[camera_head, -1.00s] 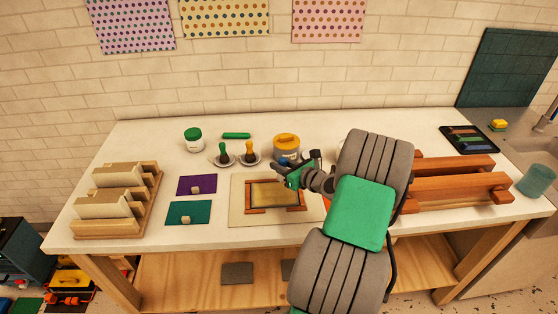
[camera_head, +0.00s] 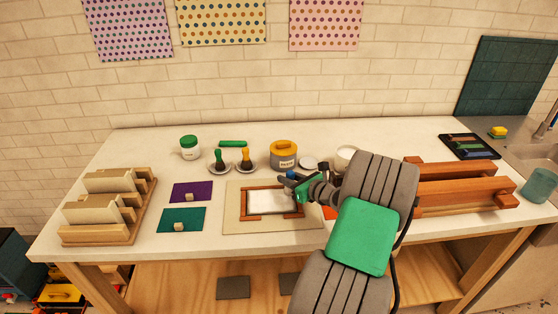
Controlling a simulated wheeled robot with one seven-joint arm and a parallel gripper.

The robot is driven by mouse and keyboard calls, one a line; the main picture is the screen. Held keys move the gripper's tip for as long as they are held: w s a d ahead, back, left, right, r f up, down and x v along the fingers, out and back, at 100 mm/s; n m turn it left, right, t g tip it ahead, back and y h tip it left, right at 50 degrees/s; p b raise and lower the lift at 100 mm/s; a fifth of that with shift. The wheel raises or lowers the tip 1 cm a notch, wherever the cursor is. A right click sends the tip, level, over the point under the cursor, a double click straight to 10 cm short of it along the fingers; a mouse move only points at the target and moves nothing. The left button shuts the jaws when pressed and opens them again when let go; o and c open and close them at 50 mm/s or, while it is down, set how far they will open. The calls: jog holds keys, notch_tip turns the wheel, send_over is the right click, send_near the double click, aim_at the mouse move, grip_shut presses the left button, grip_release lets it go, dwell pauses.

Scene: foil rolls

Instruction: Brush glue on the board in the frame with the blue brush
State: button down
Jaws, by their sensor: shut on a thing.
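The board (camera_head: 270,202) lies flat inside a brown wooden frame (camera_head: 247,204) on a tan sheet at the middle of the table. Its visible face is white. My gripper (camera_head: 294,186) is above the right side of the frame, shut on the blue brush. Only a small blue part of the brush (camera_head: 291,174) shows; its bristles are hidden, so I cannot tell whether they touch the board. A white round pot (camera_head: 346,155) stands behind my arm, partly covered by it, with a pale round lid (camera_head: 308,163) to its left.
Green-handled (camera_head: 219,158) and yellow-handled brushes (camera_head: 246,157) stand on small dishes behind the frame. A grey jar with a yellow lid (camera_head: 284,154) is near them. Purple (camera_head: 190,192) and teal sheets (camera_head: 177,221) lie left. A wooden rack (camera_head: 129,217) stands far left, a red-brown wooden press (camera_head: 455,188) right.

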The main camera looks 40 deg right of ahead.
jog(key=w+a, duration=0.1)
jog(key=a+p, duration=0.1)
jog(key=a, duration=0.1)
jog(key=shift+w+r, duration=0.1)
jog(key=shift+w, duration=0.3)
jog(key=shift+w+a+r+p, duration=0.1)
jog(key=shift+w+r+p, duration=0.15)
jog(key=shift+p, duration=0.25)
jog(key=r+p, duration=0.2)
jog(key=r, duration=0.1)
jog(key=shift+s, duration=0.2)
jog(key=shift+d+r+p, duration=0.2)
jog(key=shift+r+p, duration=0.2)
jog(key=shift+p, duration=0.1)
notch_tip(320, 180, up, 4)
jog(key=p, duration=0.3)
jog(key=shift+a+f, duration=0.1)
jog(key=shift+f, duration=0.1)
